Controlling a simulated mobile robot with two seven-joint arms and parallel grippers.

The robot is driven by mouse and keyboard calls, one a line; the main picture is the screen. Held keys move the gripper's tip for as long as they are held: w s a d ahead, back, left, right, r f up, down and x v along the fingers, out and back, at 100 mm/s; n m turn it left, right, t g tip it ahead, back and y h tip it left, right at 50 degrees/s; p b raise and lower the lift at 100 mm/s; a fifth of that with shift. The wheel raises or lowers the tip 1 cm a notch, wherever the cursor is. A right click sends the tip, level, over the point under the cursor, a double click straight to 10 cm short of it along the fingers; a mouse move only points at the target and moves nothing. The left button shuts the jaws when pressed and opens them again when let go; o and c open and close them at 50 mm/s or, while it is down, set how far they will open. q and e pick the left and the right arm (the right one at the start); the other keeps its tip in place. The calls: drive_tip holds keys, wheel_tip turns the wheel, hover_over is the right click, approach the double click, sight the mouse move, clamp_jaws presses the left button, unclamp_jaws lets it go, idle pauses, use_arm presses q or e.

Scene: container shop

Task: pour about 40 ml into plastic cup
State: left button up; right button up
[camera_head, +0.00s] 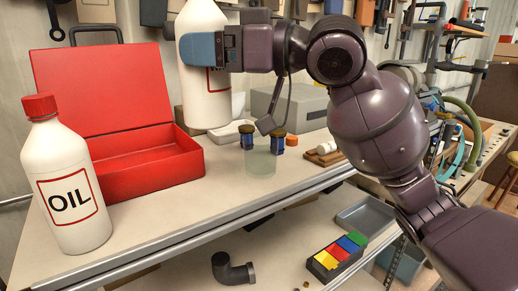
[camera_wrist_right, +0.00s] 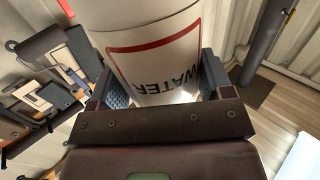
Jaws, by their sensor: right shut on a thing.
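My right gripper (camera_head: 207,48) is shut on a white bottle (camera_head: 206,103). In the right wrist view the bottle (camera_wrist_right: 150,35) sits between both fingers, and its red-framed label reads WATER. The bottle looks roughly upright in the head view, raised above the table; its top is cut off by the frame edge. A translucent plastic cup (camera_head: 261,160) stands on the table, below and to the right of the bottle. I cannot tell whether it holds any liquid. My left gripper is not in view.
A white OIL bottle (camera_head: 68,190) with a red cap stands at the left front. An open red toolbox (camera_head: 150,180) is behind it. Small dark-blue jars (camera_head: 247,138) stand behind the cup. The workbench (camera_head: 190,222) is clear in front. A lower shelf holds a pipe elbow (camera_head: 232,270) and coloured bins.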

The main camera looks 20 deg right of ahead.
use_arm(q)
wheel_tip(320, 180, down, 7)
drive_tip(key=b, duration=0.5)
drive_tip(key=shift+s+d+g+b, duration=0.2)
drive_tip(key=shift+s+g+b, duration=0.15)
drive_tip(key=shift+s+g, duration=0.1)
use_arm(e)
drive_tip(key=d+f+n+g+y, duration=0.2)
drive_tip(key=d+f+n+g, duration=0.2)
drive_tip(key=d, duration=0.3)
drive_tip(key=shift+w+f+g, duration=0.2)
drive_tip(key=shift+f+g, duration=0.15)
drive_tip(key=shift+g, duration=0.55)
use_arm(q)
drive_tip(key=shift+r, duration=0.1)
